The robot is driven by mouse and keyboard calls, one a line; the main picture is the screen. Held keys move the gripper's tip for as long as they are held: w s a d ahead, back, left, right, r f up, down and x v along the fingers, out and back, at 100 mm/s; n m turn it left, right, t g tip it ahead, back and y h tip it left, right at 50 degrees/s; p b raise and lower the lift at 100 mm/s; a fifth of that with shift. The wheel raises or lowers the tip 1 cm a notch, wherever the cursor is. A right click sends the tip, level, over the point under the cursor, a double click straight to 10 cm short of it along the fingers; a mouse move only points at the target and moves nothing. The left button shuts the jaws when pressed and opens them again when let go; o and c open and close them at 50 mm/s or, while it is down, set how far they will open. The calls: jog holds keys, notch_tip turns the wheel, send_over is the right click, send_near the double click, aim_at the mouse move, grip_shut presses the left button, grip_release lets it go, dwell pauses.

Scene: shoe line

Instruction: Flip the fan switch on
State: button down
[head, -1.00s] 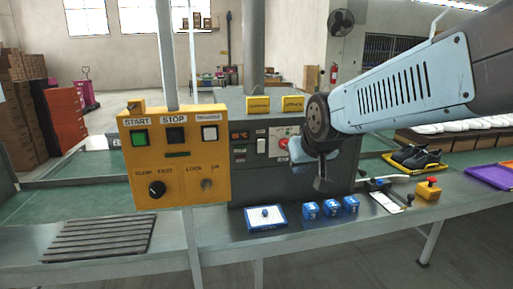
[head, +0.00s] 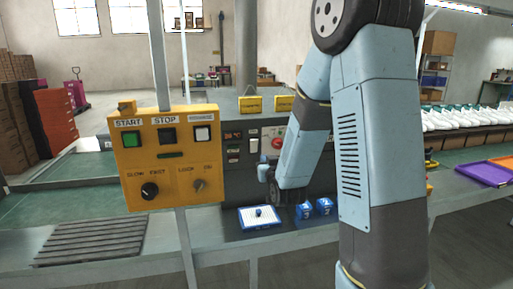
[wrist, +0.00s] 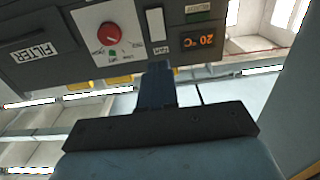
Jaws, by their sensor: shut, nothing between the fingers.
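The likely fan switch is a white rocker (head: 253,146) on the dark machine's front panel, right of the small displays; its label is too small to read. In the wrist view, which is upside down, the white rocker (wrist: 157,24) sits between the red knob and the orange 20 °C display. My gripper (wrist: 156,70) is shut and empty, its fingertips pictured just below the rocker and in line with it. I cannot tell whether they touch the panel. In the head view my own arm hides most of the gripper. The rocker's on or off position is unclear.
A red knob (wrist: 109,33) on a white plate is close beside the rocker. A yellow control box (head: 168,160) on a post stands left of the panel. A blue-edged tray (head: 261,218) and blue blocks (head: 306,211) lie on the bench below.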

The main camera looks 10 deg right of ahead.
aim_at(255, 142)
jog(key=shift+w+d+f+t, duration=0.1)
jog(key=shift+f+t, duration=0.45)
jog(key=shift+f, duration=0.05)
jog(key=shift+w+d+f+t, duration=0.1)
jog(key=shift+f+t, duration=0.45)
jog(key=shift+f, duration=0.05)
jog(key=w, duration=0.4)
jog(key=w+r, duration=0.1)
jog(key=w, duration=0.4)
jog(key=w+r, duration=0.1)
jog(key=w, duration=0.3)
jog(key=shift+w+r, duration=0.15)
jog(key=shift+w, duration=0.25)
